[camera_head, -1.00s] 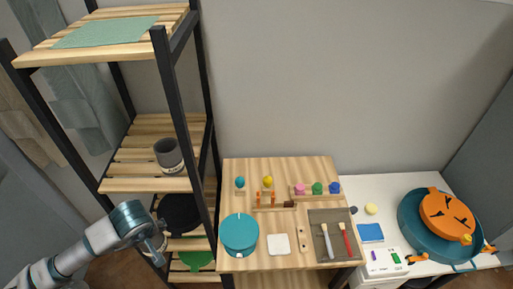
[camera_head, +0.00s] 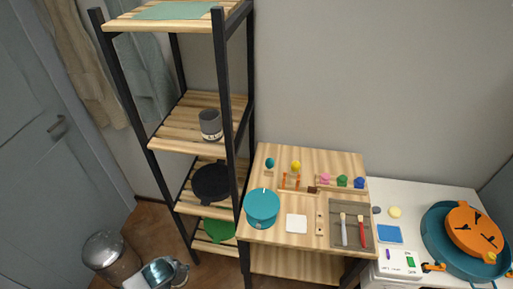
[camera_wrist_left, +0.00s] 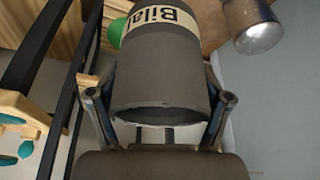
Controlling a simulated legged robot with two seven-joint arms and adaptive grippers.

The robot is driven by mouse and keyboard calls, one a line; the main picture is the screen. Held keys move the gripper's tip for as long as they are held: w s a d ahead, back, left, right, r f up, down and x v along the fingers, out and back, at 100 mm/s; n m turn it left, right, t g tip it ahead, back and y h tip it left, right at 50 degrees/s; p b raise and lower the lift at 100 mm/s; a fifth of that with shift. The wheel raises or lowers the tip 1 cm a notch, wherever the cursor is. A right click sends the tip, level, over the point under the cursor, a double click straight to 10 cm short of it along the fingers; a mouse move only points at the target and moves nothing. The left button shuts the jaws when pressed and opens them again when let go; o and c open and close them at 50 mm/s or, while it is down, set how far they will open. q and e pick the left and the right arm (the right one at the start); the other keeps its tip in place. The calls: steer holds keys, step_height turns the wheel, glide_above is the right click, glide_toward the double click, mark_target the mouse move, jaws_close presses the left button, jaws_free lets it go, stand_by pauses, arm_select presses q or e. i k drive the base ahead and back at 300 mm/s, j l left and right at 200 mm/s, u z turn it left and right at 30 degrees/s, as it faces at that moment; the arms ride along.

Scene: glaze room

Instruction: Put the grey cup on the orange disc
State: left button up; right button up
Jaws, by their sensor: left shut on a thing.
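In the wrist view my left gripper (camera_wrist_left: 160,108) is shut on a dark grey cup (camera_wrist_left: 165,75) with a cream name band. The fingers press on its two sides. In the head view only part of my left arm shows at the bottom left, and the held cup cannot be made out there. Another grey cup (camera_head: 210,125) with a pale band stands upright on the rack's middle shelf, apart from my arm. The orange disc (camera_head: 468,222) with dark marks lies on a teal round base (camera_head: 432,238) at the far right. My right gripper is not in view.
The black-framed rack (camera_head: 240,170) stands between my left arm and the wooden table (camera_head: 275,238). The table holds a teal disc (camera_head: 262,205), a white tile (camera_head: 296,223), tools and small knobs. A white worktop (camera_head: 410,205) adjoins it. A metal bin (camera_head: 110,258) stands at left.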

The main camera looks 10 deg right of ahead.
mark_target(476, 229)
steer(key=k+z, duration=0.1)
steer(key=z, duration=0.3)
steer(key=k+z, duration=0.1)
steer(key=z, duration=0.25)
steer(key=k+l+z, duration=0.1)
steer(key=z, duration=0.3)
steer(key=i+l+z, duration=0.15)
steer(key=l+z, duration=0.25)
steer(key=i+l+z, duration=0.2)
steer(key=z, duration=0.2)
steer(key=i+l+z, duration=0.4)
steer(key=k+j, duration=0.05)
steer(key=k, duration=0.05)
